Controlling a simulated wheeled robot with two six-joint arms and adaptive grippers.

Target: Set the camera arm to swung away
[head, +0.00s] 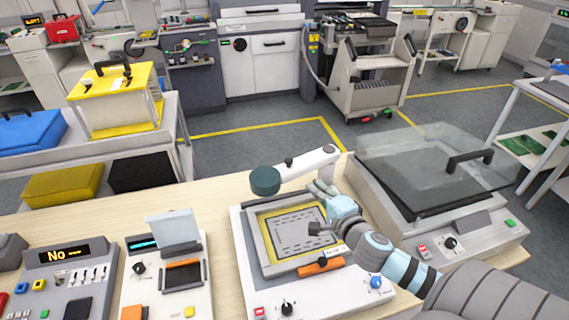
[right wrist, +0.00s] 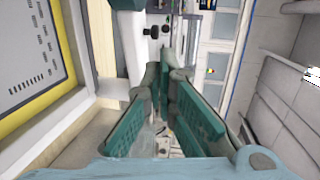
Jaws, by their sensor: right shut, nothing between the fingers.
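The camera arm (head: 308,163) is a white bar with rounded ends and a dark green cylindrical head (head: 264,180). It lies along the back edge of the printer-like unit (head: 243,230), its head above the back left corner of the yellow-edged frame (head: 262,212). In the right wrist view a white part, likely the arm (right wrist: 131,45), stands just left of the fingers. My right gripper (head: 322,188) is shut and empty, just in front of the arm; I cannot tell if they touch. In the right wrist view the fingertips (right wrist: 164,78) meet. My left gripper is out of view.
A unit with a clear raised lid and black handle (head: 468,158) stands close on the right. Left on the bench are a small device with a raised flap (head: 172,226) and a panel reading "No" (head: 65,255). An orange-handled tool (head: 320,266) lies at the frame's front edge.

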